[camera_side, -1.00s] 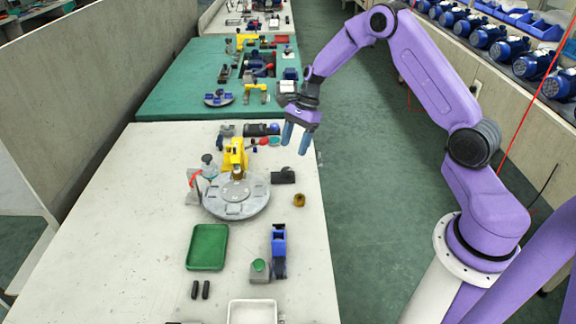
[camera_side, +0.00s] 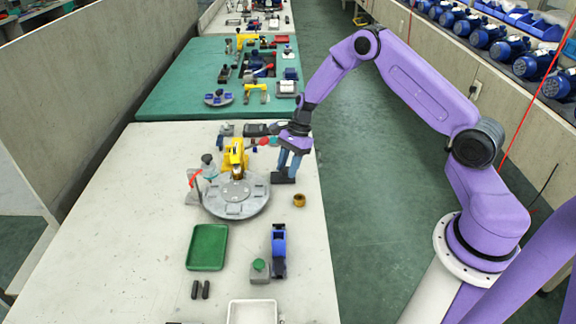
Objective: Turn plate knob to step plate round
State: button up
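The round grey indexing plate (camera_side: 222,208) lies on the near pale bench, with shallow grey pads on its top. A dark round knob (camera_side: 207,158) stands on a pale bluish post at the plate's back left edge; I cannot tell for sure that this is the plate knob. My gripper (camera_side: 287,175) is to the right of the plate's back edge, pointing down, its two blue fingers apart with nothing seen between them. The fingertips overlap a small black block (camera_side: 276,179) in view; I cannot tell whether they touch it.
A yellow press (camera_side: 236,153) stands behind the plate. A brass nut (camera_side: 299,200) lies to its right. In front are a green tray (camera_side: 207,247), a blue stand (camera_side: 279,251), a green button box (camera_side: 259,270) and a white tray (camera_side: 252,302). The bench's left side is clear.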

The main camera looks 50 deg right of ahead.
jog(key=shift+c, duration=1.1)
jog(key=shift+n, duration=0.3)
jog(key=n+g, duration=0.1)
jog(key=n, duration=0.2)
jog(key=shift+w+g, duration=0.15)
jog(key=shift+g, duration=0.15)
jog(key=n+g+h, duration=0.1)
jog(key=n, duration=0.4)
jog(key=shift+w+a, duration=0.1)
jog(key=n+g+h, duration=0.1)
jog(key=n, duration=0.3)
jog(key=shift+h, duration=0.4)
jog(key=n, duration=0.2)
jog(key=n+h, duration=0.1)
jog(key=n, duration=0.2)
jog(key=shift+w+a+g+h, duration=0.1)
jog(key=shift+a+g+h, duration=0.05)
jog(key=shift+g+h, duration=0.2)
